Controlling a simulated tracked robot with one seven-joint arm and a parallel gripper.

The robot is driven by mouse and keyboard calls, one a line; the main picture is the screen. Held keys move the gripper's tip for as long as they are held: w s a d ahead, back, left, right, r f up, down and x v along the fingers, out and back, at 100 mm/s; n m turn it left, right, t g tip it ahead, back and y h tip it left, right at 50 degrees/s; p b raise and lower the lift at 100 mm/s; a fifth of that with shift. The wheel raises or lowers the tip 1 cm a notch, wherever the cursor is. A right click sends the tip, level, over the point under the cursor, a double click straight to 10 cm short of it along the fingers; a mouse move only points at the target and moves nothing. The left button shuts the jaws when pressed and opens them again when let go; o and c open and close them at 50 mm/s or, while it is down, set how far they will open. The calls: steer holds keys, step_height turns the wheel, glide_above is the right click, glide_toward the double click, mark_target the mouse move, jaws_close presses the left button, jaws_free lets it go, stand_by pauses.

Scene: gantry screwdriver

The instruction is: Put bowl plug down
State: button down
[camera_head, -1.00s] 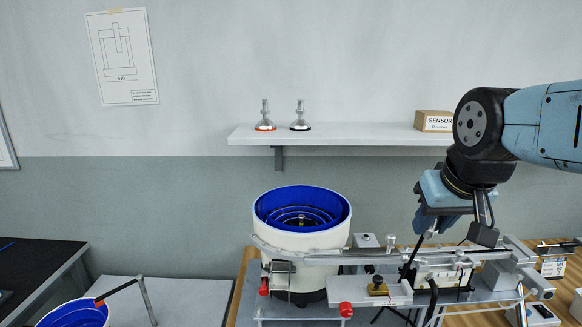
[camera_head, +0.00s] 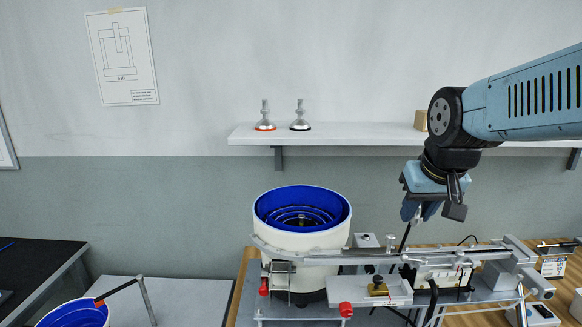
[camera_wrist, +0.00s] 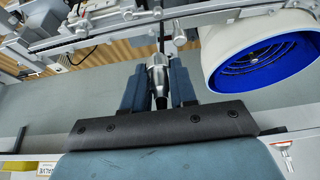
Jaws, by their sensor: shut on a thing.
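My gripper (camera_head: 424,209) is above the rail of the feeder rig, right of the white bowl feeder with its blue inside (camera_head: 302,215). In the wrist view, its two blue fingers (camera_wrist: 158,85) are closed on the bowl plug (camera_wrist: 157,66), a silver cylindrical piece with a dark end. A dark cable (camera_head: 405,238) runs down from the gripper in the head view. The plug itself is mostly hidden by the fingers there. The bowl feeder also shows in the wrist view (camera_wrist: 262,60), to the right of the held plug and apart from it.
A long metal rail (camera_head: 440,257) with small fittings crosses the rig below my gripper. A wall shelf (camera_head: 350,134) behind holds two metal feet and a partly hidden cardboard box (camera_head: 421,120). A grey table (camera_head: 190,297) at lower left has clear surface beside another blue bowl (camera_head: 78,314).

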steer(key=shift+w+f, duration=0.25)
steer(key=shift+w, duration=0.6)
steer(key=shift+w+f, duration=0.25)
steer(key=shift+w, duration=0.6)
steer(key=shift+w, duration=0.2)
